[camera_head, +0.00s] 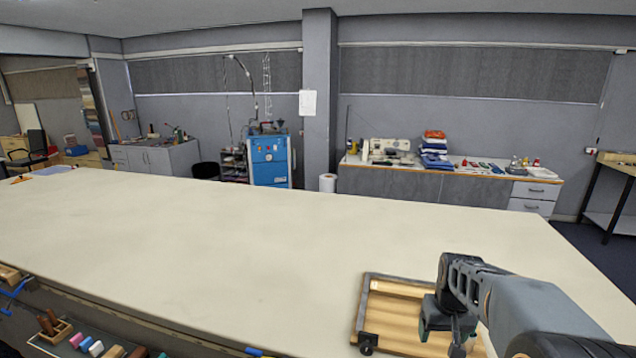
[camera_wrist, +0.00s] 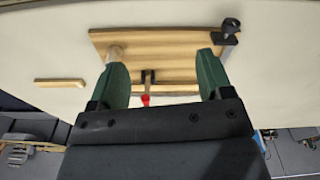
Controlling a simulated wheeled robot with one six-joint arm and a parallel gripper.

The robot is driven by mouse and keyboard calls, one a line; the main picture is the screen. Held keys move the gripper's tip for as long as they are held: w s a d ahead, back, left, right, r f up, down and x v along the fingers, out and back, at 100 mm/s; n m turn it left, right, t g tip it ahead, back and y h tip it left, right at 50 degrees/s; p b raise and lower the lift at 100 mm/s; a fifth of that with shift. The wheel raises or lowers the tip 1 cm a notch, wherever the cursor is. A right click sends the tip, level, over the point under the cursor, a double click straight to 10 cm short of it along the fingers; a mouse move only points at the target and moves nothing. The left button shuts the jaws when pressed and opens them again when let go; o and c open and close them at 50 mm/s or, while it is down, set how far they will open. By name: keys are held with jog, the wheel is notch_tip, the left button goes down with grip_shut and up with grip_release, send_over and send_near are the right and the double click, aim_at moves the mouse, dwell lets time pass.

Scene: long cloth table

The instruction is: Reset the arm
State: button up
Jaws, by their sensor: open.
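My gripper (camera_head: 443,335) is at the lower right of the head view, over a wooden frame-like tray (camera_head: 395,318) on the long cloth table (camera_head: 220,250). In the wrist view its two green fingers (camera_wrist: 163,68) stand wide apart with nothing clearly held between them. The same wooden piece (camera_wrist: 165,40) lies beyond and between the fingers. I cannot tell how high the fingers are above it. My arm hides the tray's right part in the head view.
A black knob (camera_wrist: 230,27) sits at the tray's corner. A small red-tipped thing (camera_wrist: 146,99) shows between the fingers, and a loose wooden strip (camera_wrist: 73,83) lies to the left. The table's middle is clear.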

jog(key=s+a+f+n+t+b, duration=0.1)
jog(key=s+a+t+b, duration=0.2)
jog(key=s+a, duration=0.7)
jog(key=shift+s+a+b, duration=0.2)
jog(key=shift+s+b, duration=0.6)
jog(key=shift+s, duration=0.5)
